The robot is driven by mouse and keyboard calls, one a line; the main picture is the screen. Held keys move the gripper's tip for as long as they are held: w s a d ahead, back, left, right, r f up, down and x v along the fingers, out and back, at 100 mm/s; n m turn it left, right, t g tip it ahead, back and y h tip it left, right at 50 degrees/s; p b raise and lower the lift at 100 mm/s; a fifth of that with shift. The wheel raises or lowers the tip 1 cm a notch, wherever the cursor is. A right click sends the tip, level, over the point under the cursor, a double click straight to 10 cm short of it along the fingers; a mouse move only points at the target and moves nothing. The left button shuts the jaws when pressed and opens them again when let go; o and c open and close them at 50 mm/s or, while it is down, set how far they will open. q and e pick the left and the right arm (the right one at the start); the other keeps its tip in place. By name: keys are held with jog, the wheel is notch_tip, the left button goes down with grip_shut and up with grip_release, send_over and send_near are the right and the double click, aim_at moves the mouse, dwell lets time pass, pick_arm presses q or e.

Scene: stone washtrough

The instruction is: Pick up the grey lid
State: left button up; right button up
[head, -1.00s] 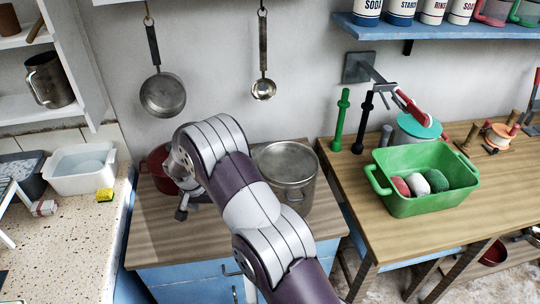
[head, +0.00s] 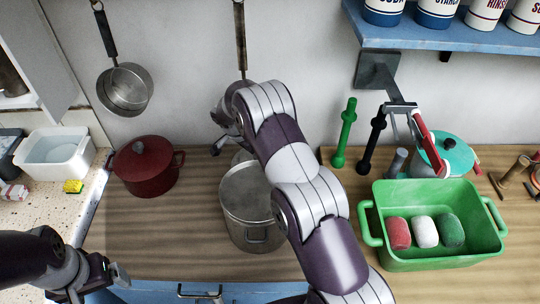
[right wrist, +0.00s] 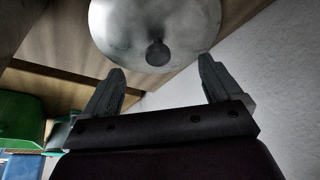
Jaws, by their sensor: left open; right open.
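The grey lid (right wrist: 150,20) is a pale round disc with a dark knob (right wrist: 158,54) in the right wrist view, cut off by the top edge. My right gripper (right wrist: 161,85) is open and empty, its two fingers apart below the lid in that picture, not closed on the knob. My left gripper (head: 95,284) is open and empty at the lower left, near the counter's front edge.
A red lidded pot (head: 147,167) stands left of the steel pot. A green tub (head: 430,258) with coloured rolls is on the right, near a green post (head: 344,133). A pan (head: 125,90) hangs on the wall. The wooden counter between the pots is clear.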

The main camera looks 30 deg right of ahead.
jog(key=shift+p+x, duration=0.75)
jog(key=shift+x, duration=0.3)
jog(key=x, duration=0.2)
jog(key=shift+d+f, duration=0.15)
jog(key=shift+f, duration=0.25)
jog(key=shift+d+f, duration=0.2)
jog(key=shift+a, duration=0.15)
jog(key=shift+c, duration=0.9)
jog(key=shift+s+r, duration=0.1)
jog(key=c, duration=1.5)
pick_arm(q)
jog(key=shift+s+a+r, duration=0.1)
jog(key=shift+a+r, duration=0.1)
jog(key=shift+r, duration=0.3)
jog(key=shift+s+a+r, duration=0.1)
jog(key=shift+a+r, duration=0.1)
jog(key=shift+r, duration=0.3)
pick_arm(e)
jog(key=shift+s, duration=0.1)
pick_arm(q)
jog(key=shift+f, duration=0.1)
